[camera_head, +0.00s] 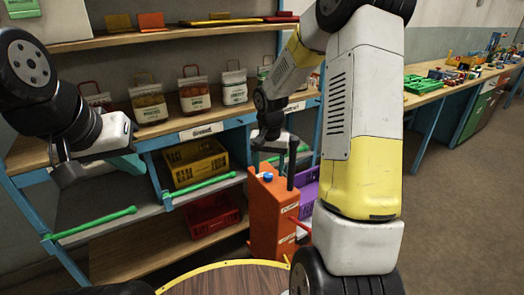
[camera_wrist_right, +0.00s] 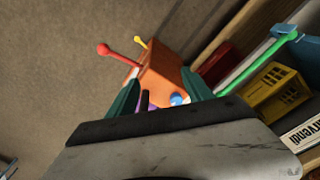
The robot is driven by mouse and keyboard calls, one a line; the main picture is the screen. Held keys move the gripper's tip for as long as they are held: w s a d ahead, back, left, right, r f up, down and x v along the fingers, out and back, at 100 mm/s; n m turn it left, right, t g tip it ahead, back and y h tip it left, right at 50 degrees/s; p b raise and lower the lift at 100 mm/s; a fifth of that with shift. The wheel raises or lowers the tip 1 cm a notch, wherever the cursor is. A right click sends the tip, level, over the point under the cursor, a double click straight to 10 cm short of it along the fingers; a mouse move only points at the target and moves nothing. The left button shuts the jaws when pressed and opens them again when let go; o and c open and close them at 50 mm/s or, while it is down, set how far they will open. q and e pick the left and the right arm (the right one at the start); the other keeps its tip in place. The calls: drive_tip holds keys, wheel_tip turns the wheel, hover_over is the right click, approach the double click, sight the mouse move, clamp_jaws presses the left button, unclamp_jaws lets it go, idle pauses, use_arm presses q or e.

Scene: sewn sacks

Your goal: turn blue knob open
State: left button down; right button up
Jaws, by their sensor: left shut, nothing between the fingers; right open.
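The blue knob (camera_head: 268,177) sits on top of an orange box (camera_head: 272,215). In the right wrist view the knob (camera_wrist_right: 178,99) shows close to the right-hand finger, against the orange box (camera_wrist_right: 162,75). My right gripper (camera_head: 273,168) is open above the box, around the knob's place in the head view; its fingers (camera_wrist_right: 160,92) frame the box top. I cannot tell whether a finger touches the knob. My left gripper (camera_head: 132,165) is shut and empty, off to the left in front of the shelf. The knob's far side is hidden.
A red lever (camera_wrist_right: 103,49) and a yellow lever (camera_wrist_right: 140,42) stick out from the box. A green bar (camera_head: 205,187) edges the shelf. Open floor lies right.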

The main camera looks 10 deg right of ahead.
drive_tip(key=s+r+n+t, duration=0.1)
drive_tip(key=s+r, duration=0.2)
drive_tip(key=r, duration=0.4)
drive_tip(key=shift+s+r, duration=0.2)
